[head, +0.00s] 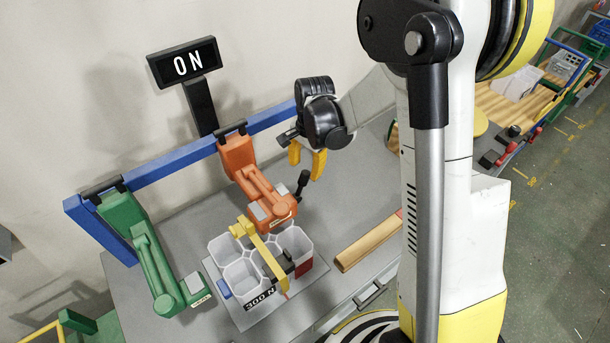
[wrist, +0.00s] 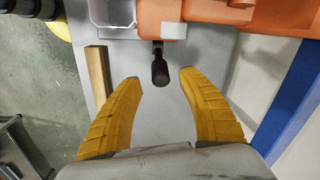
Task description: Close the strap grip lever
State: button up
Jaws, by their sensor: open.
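A short black-knobbed lever (head: 303,180) stands up at the right side of the orange arm unit (head: 255,180). In the wrist view the black knob (wrist: 160,72) lies between and just beyond my yellow fingertips, apart from both. My gripper (head: 307,160) is open and empty, close to the lever in the head view. A yellow strap-like bar (head: 262,248) runs over the white cups (head: 293,243), with a dark piece (head: 285,263) on it. I cannot tell which of these is the strap grip.
A blue rail (head: 170,165) carries the orange unit and a green arm (head: 150,255). A black ON sign (head: 183,62) stands behind. A wooden bar (head: 368,241) lies on the grey table to the right. A 300 N label (head: 260,299) is at the front.

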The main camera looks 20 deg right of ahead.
aim_at(304, 173)
jog(key=f, duration=0.5)
jog(key=shift+w+a, duration=0.1)
jog(key=shift+w, duration=0.15)
jog(key=shift+c, duration=0.2)
grip_shut()
jog(key=shift+a+b, duration=0.15)
jog(key=shift+b, duration=0.25)
jog(key=a+h+b, duration=0.1)
jog(key=a+t+h+b, duration=0.1)
jog(key=h+b, duration=0.1)
jog(key=shift+s+a, duration=0.2)
jog(key=shift+s, duration=0.2)
jog(key=a+h+b, duration=0.1)
jog(key=h+b, duration=0.1)
jog(key=s+a+t+h+b, duration=0.1)
jog(key=h+b, duration=0.1)
jog(key=shift+a, duration=0.25)
jog(key=shift+r, duration=0.1)
